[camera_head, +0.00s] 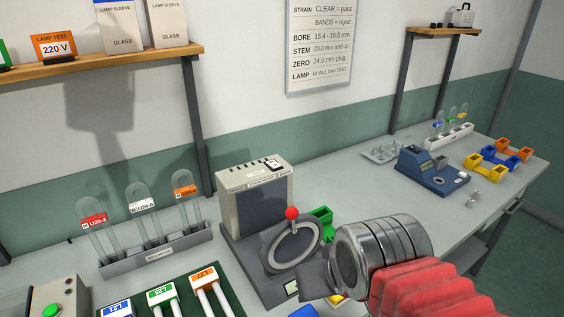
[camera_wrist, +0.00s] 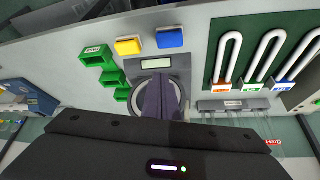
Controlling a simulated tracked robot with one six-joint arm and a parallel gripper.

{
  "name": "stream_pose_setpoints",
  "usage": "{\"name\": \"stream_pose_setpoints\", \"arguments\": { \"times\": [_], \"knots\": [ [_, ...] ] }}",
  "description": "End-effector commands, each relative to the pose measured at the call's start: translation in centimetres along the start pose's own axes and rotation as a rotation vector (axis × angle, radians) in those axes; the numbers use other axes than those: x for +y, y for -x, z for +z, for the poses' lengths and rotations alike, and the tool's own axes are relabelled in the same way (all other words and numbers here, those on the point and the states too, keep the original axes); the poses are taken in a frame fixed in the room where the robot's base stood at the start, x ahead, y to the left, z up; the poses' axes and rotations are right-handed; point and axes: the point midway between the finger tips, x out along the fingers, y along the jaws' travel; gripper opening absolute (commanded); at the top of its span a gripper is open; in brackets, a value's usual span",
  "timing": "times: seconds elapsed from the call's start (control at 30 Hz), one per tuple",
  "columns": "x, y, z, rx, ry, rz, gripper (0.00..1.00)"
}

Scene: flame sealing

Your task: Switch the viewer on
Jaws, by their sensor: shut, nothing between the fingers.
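The viewer (camera_head: 257,205) is a grey and beige box at the middle of the bench, with a dark front panel and a small black-and-white switch (camera_head: 272,163) on its top. A round ring stage (camera_head: 295,245) and a red ball knob (camera_head: 291,213) are on its base, with a small display (camera_head: 291,287) at the front. My gripper (camera_head: 312,283) is at the base's right front, its fingers shut and empty. In the wrist view my shut fingers (camera_wrist: 160,97) overlap the ring stage (camera_wrist: 178,88); I cannot tell whether they touch it. The switch is hidden there.
A rack (camera_head: 157,255) with several labelled glass tubes stands left of the viewer. A green tray (camera_head: 180,300) of white U-shaped tubes lies in front. Green bins (camera_head: 321,217) are close behind my wrist. A blue device (camera_head: 432,168) stands farther right. Bench between is mostly clear.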

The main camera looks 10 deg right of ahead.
Motion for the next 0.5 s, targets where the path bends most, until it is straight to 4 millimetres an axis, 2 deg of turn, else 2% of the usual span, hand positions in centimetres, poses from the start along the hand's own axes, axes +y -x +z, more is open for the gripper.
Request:
{"name": "stream_pose_setpoints", "arguments": {
  "times": [0.13, 0.23, 0.5],
  "knots": [
    [1.2, -0.1, -1.6, 0.041, -0.021, 0.044, 0.0],
    [2.7, -0.1, -3.8, 0.104, -0.045, 0.103, 0.0],
    [8.3, 1.3, -12.8, 0.375, -0.093, 0.263, 0.0]
  ]
}}
